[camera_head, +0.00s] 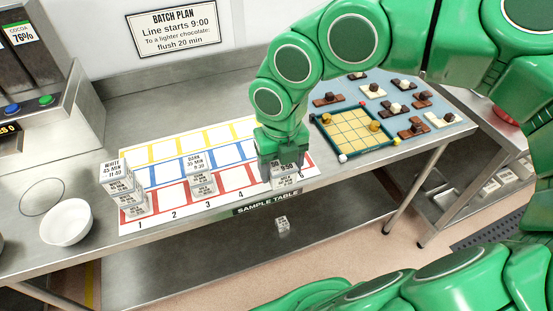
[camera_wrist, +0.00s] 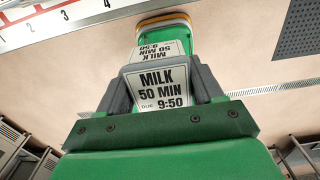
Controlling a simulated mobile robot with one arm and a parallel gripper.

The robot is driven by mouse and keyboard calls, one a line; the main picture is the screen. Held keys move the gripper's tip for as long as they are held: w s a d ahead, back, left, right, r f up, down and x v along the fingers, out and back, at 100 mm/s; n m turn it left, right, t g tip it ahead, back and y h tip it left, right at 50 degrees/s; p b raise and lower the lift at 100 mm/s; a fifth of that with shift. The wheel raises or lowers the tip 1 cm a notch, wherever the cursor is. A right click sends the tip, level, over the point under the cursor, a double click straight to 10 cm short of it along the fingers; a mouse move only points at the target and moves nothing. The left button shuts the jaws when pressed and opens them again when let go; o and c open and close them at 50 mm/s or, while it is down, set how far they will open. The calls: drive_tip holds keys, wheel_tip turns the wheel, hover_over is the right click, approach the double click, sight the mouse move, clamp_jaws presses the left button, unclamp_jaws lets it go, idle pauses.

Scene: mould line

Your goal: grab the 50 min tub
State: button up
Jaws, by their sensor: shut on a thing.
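The 50 min tub (camera_head: 287,167) is at the right end of the numbered mat, near column 5. In the wrist view the tub (camera_wrist: 163,92) has a white label reading MILK, 50 MIN, DUE 9:50. My gripper (camera_head: 279,160) comes down from above and is shut on it. In the wrist view the dark fingers of my gripper (camera_wrist: 162,82) press on both sides of the tub. The fingers cover part of it in the head view. I cannot tell whether its base touches the mat.
The mat (camera_head: 155,229) also holds a stack labelled white 45 min (camera_head: 113,172) and another labelled dark 35 min (camera_head: 197,161). A white bowl (camera_head: 66,222) stands at the left. A yellow board (camera_head: 352,127) and several chocolate samples lie right of my gripper.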

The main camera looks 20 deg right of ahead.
drive_tip(key=shift+s+r, duration=0.25)
drive_tip(key=shift+s, duration=0.05)
drive_tip(key=shift+r, duration=0.35)
drive_tip(key=shift+s+r, duration=0.1)
drive_tip(key=shift+r, duration=3)
